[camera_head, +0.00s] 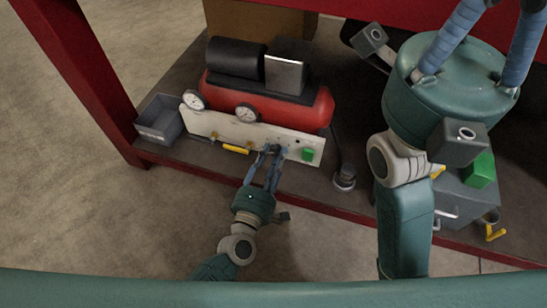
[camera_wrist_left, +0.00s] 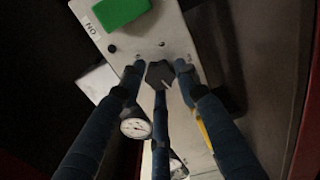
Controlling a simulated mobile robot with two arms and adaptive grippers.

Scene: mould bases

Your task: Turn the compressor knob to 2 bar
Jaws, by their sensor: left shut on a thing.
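The red compressor (camera_head: 290,108) sits on a low shelf behind a pale control panel (camera_head: 222,128). My left gripper (camera_head: 270,153) reaches the panel's front. In the left wrist view its blue fingers (camera_wrist_left: 158,74) are shut around the dark compressor knob (camera_wrist_left: 160,72), which has a light mark on its face. Two round gauges, the left gauge (camera_head: 194,100) and the right gauge (camera_head: 246,112), stand at the panel's top; one gauge also shows in the left wrist view (camera_wrist_left: 136,128). Their readings are too small to tell. My right gripper (camera_head: 486,40) is raised at the upper right, its fingertips cut off.
A green switch (camera_head: 308,155) is right of the knob and a yellow handle (camera_head: 236,149) left of it. A grey bin (camera_head: 160,118) stands at the shelf's left. A grey box (camera_head: 462,195) stands right. Red frame posts edge the shelf; the front floor is clear.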

